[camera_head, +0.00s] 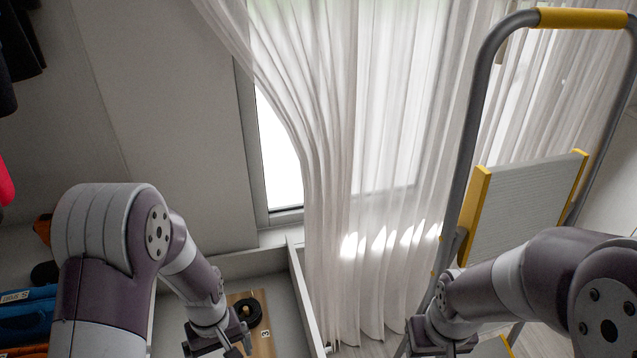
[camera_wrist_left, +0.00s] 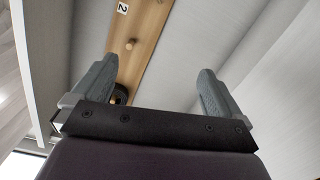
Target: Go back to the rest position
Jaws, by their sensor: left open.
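My left gripper (camera_head: 218,345) is low in the head view, over a pale tray-like compartment. In the left wrist view its two fingers (camera_wrist_left: 158,72) are spread wide with nothing between them. A wooden board (camera_wrist_left: 148,30) with a label "2" and a small round peg (camera_wrist_left: 130,44) lies beyond them. My right gripper (camera_head: 445,348) is at the bottom edge of the head view, mostly cut off, and its fingers are not visible.
A stepladder (camera_head: 468,150) stands at the right, close to my right arm. White curtains (camera_head: 375,170) hang behind. Blue and orange items (camera_head: 28,312) lie at the left.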

